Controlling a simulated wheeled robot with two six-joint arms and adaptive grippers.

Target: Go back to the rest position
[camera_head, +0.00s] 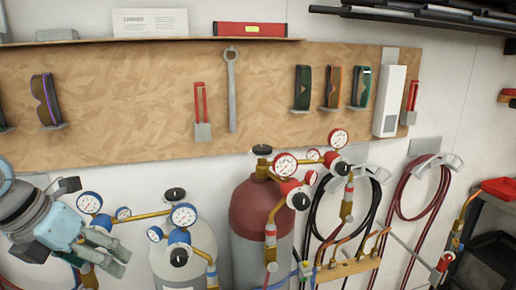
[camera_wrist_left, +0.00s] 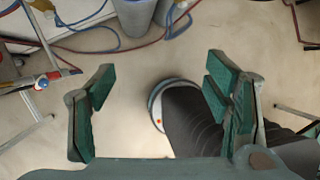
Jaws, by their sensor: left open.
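My left gripper (camera_head: 108,254) is at the lower left of the head view, in front of the gas cylinders and their gauges. In the left wrist view its green-padded fingers (camera_wrist_left: 163,85) stand wide apart with nothing between them. Bare floor (camera_wrist_left: 140,75) and part of my own base show beyond the fingers. My right gripper is in neither view.
A red cylinder (camera_head: 260,215) and a grey cylinder (camera_head: 175,265) with gauges stand close right of the left gripper. A wooden tool board (camera_head: 150,85) hangs behind. Hoses (camera_head: 408,215) hang at the right. In the wrist view, hoses (camera_wrist_left: 90,48) lie at the upper left.

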